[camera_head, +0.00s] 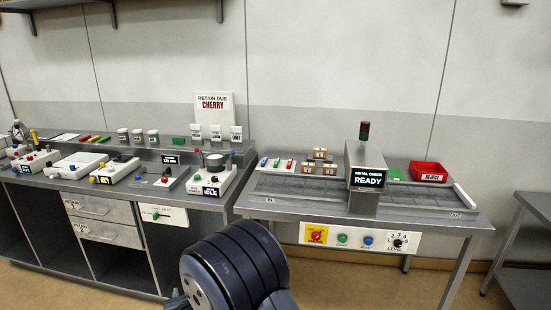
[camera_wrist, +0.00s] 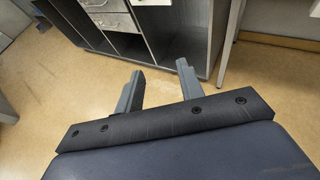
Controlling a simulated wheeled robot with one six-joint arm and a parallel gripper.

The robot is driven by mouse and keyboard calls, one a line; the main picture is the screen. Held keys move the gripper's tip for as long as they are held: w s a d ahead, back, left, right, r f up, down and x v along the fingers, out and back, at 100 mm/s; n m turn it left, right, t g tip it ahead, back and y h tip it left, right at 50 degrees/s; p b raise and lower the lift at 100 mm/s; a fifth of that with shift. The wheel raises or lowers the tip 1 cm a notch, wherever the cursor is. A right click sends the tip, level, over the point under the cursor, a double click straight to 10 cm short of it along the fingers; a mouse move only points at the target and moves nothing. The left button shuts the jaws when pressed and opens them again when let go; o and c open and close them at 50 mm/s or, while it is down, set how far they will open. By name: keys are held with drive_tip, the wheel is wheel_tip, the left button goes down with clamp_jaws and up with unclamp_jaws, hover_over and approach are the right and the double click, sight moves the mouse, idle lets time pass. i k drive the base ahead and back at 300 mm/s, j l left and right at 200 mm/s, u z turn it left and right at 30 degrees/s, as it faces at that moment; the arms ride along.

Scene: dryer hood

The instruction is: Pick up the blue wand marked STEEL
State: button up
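Three small white wands lie side by side at the left end of the right-hand table, in front of the wall. The one with a blue end (camera_head: 264,162) is leftmost; a green-ended wand (camera_head: 276,163) and a red-ended wand (camera_head: 289,165) lie to its right. Any marking on them is too small to read. My gripper (camera_wrist: 160,76) shows in the wrist view with its two fingers apart and nothing between them. It hangs over bare floor, well away from the wands. The wands are out of the wrist view.
The metal check unit (camera_head: 367,172), reading READY, stands on the table (camera_head: 245,207). Small tan blocks (camera_head: 319,154) sit between it and the wands. A red bin (camera_head: 428,172) is at right. A control panel (camera_head: 360,238) hangs on the front. A cluttered bench (camera_head: 120,195) stands left.

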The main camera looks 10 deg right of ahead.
sight(264, 161)
drive_tip(key=i+j+z, duration=0.4)
drive_tip(key=i, duration=0.4)
drive_tip(key=i+j+z, duration=0.35)
drive_tip(key=i+j, duration=0.15)
drive_tip(key=i, duration=0.3)
drive_tip(key=i+j+z, duration=0.4)
drive_tip(key=i+j, duration=0.3)
